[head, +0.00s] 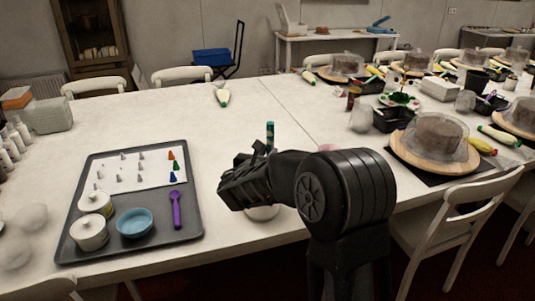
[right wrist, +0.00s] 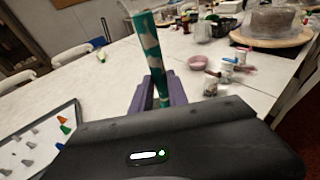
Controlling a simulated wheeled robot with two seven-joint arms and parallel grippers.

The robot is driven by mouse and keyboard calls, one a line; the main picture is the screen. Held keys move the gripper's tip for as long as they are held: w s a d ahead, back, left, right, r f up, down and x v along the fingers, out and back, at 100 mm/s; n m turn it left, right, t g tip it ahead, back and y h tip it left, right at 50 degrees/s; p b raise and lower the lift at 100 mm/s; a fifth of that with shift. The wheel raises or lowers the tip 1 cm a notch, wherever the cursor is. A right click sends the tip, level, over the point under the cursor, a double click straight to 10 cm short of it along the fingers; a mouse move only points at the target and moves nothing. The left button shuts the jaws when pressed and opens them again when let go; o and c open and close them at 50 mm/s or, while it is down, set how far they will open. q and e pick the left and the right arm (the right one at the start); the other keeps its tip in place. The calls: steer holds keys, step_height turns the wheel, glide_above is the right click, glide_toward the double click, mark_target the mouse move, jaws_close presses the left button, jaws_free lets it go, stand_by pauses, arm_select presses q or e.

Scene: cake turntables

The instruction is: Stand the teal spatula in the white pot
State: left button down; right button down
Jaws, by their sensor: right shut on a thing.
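My right gripper (head: 256,172) is over the table right of the grey tray, shut on the teal spatula. The spatula's teal end (head: 270,134) sticks up above the gripper. In the right wrist view the patterned teal and white spatula (right wrist: 152,58) stands up between the two fingers (right wrist: 160,100), leaning a little. Its lower part is hidden. A white round thing (head: 262,213), perhaps the white pot, shows just under my right gripper and is mostly covered by it. I cannot tell whether the spatula is inside it. My left gripper is not in view.
The grey tray (head: 190,222) holds two lidded white containers, a blue bowl (head: 135,222), a purple spoon (head: 176,208) and piping tips. A cake (head: 437,137) stands at the right. Small jars (right wrist: 226,70) and a pink bowl (right wrist: 200,62) stand beyond the gripper. The table's back left is mostly clear.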

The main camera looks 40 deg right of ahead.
steer(key=c, duration=1.2)
jaws_free()
steer(key=v, duration=0.7)
steer(key=shift+s+a, duration=0.25)
steer(key=shift+a, duration=0.05)
stand_by(0.3)
